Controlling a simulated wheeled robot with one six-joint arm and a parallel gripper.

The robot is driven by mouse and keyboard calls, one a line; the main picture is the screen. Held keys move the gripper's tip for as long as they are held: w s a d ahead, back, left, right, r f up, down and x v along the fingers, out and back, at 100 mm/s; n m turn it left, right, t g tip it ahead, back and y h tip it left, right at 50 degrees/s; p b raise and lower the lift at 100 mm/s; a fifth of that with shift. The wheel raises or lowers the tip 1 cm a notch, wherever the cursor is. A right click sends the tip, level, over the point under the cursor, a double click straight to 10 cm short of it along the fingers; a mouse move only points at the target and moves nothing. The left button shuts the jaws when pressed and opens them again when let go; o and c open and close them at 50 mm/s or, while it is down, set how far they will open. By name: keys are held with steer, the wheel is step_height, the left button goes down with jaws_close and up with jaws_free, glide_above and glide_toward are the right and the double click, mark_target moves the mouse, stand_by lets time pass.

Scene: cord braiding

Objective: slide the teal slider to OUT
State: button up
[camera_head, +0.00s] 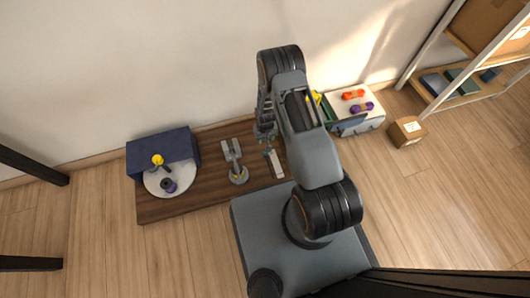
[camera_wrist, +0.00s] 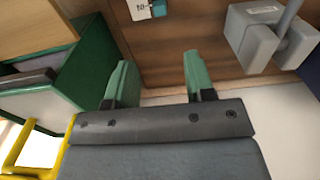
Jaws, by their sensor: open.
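A pale slider track (camera_head: 277,165) lies on the dark wooden board, below my gripper (camera_head: 266,135) in the head view. A small dark bluish piece at its upper end (camera_head: 268,151) may be the teal slider, but it is partly hidden by my gripper. In the wrist view, the white labelled plate (camera_wrist: 138,10) is cut by the top edge, with a small bluish piece (camera_wrist: 158,8) beside it. I cannot read its marks clearly. My gripper (camera_wrist: 157,66) is open there, with two green finger pads apart and nothing between them.
A grey forked fixture (camera_head: 237,172) stands left of the track and also shows in the wrist view (camera_wrist: 252,38). A navy box (camera_head: 165,147) and white disc (camera_head: 155,188) are further left. The board (camera_head: 205,203) has bare room in front.

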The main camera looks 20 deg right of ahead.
mark_target(265, 154)
step_height(265, 154, down, 14)
steer(key=b, duration=0.6)
steer(key=shift+s+f, duration=0.1)
jaws_close()
stand_by(0.4)
